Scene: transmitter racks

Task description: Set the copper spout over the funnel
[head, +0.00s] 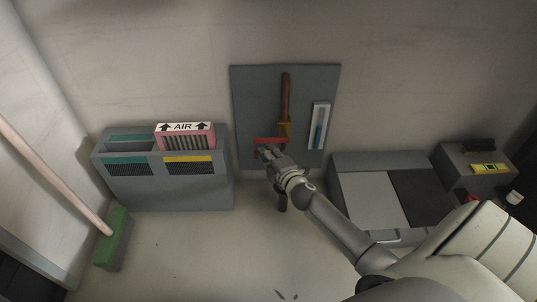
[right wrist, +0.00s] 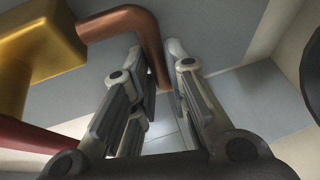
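The copper spout (right wrist: 153,50) is a bent tube that runs out from a brass body (right wrist: 40,40) in the right wrist view and turns down. Its end lies between the two fingers of my right gripper (right wrist: 160,75), which sit close on both sides of it. In the head view my right gripper (head: 268,153) is at the lower part of the dark wall panel, just below the red lever (head: 270,141), and hides the spout's end. A straight copper pipe (head: 285,95) rises above the brass body (head: 285,129). I cannot make out the funnel. My left gripper is out of view.
Left of the panel (head: 255,90) stands a grey bin (head: 170,194) with a pink filter marked AIR (head: 185,138). A blue-and-white gauge (head: 319,137) is on the panel. A grey cabinet (head: 370,198) is at right, and a green broom (head: 113,240) at far left.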

